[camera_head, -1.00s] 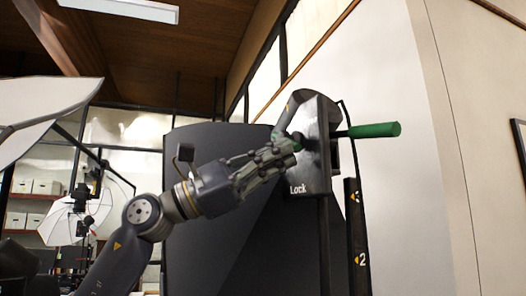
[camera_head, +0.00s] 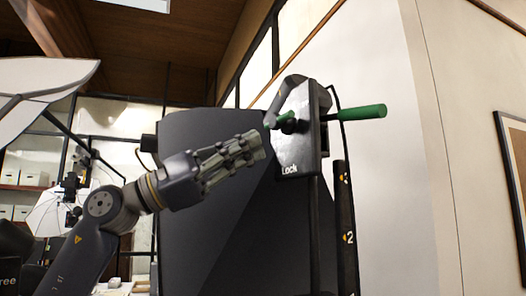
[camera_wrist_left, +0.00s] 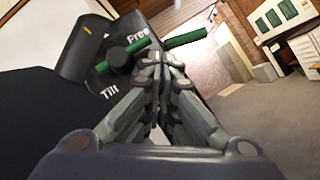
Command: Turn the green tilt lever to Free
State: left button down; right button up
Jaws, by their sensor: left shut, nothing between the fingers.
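The dark plate (camera_head: 300,140) stands upright and bears the word Lock at its lower edge. The green tilt lever (camera_head: 285,119) sits on a dark hub on its face. In the left wrist view the lever (camera_wrist_left: 136,45) slants across the plate (camera_wrist_left: 105,80), its upper right end close to the word Free; part of a word starting "Til" shows below. My left gripper (camera_head: 257,146) is shut and empty, its tips left of and below the lever, apart from it. It also shows in the left wrist view (camera_wrist_left: 168,66). My right gripper is not in view.
A longer green handle (camera_head: 362,112) sticks out right behind the plate, and shows in the left wrist view (camera_wrist_left: 186,40). A large dark panel (camera_head: 215,220) stands behind my left gripper. A dark post marked 2 (camera_head: 346,225) is below the handle. A white wall is at right.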

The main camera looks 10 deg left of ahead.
pick_arm(q)
jog(key=s+b+v, duration=0.1)
jog(key=b+v, duration=0.2)
jog(key=v, duration=0.5)
jog(key=shift+d+f, duration=0.35)
jog(key=shift+d, duration=0.1)
jog(key=shift+d, duration=0.1)
